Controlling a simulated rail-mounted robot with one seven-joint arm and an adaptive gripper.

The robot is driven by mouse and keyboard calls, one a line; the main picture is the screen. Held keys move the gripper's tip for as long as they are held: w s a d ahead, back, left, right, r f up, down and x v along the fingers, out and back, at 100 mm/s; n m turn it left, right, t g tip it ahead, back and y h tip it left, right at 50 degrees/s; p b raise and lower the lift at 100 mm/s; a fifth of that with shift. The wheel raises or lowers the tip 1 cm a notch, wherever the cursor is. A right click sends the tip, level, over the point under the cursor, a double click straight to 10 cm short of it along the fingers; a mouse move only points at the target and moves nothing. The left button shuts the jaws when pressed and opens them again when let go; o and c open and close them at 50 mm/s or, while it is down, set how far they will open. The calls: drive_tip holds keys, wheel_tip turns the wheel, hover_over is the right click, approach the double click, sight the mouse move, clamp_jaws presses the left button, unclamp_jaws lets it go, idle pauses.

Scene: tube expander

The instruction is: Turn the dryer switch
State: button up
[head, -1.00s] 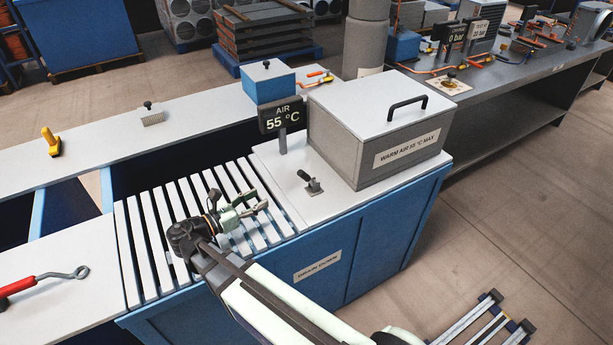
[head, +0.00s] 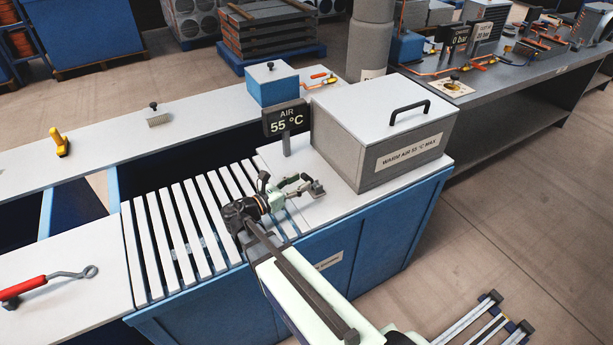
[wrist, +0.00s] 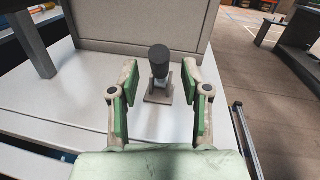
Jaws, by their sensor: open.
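The dryer switch is a small lever with a black grip on a metal base plate. In the wrist view the switch (wrist: 159,68) stands ahead of my gripper, between the lines of its two fingers. My gripper (head: 300,184) is open and empty, low over the white top. In the wrist view the green-padded fingers of my gripper (wrist: 159,85) are spread on either side of the lever. The grey dryer box (head: 375,150), labelled warm air, stands just behind the switch.
The air display (head: 286,119) reads 55 °C on a post left of the dryer box. The slatted drain rack (head: 185,235) lies to the left. A red-handled tool (head: 45,283) lies on the near-left counter.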

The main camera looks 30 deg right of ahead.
sight(306, 178)
drive_tip(key=shift+w+d+p, duration=0.15)
drive_tip(key=shift+w+d, duration=0.05)
drive_tip(key=shift+d, duration=0.6)
drive_tip(key=shift+w+d+p, duration=0.15)
drive_tip(key=shift+d, duration=0.65)
clamp_jaws()
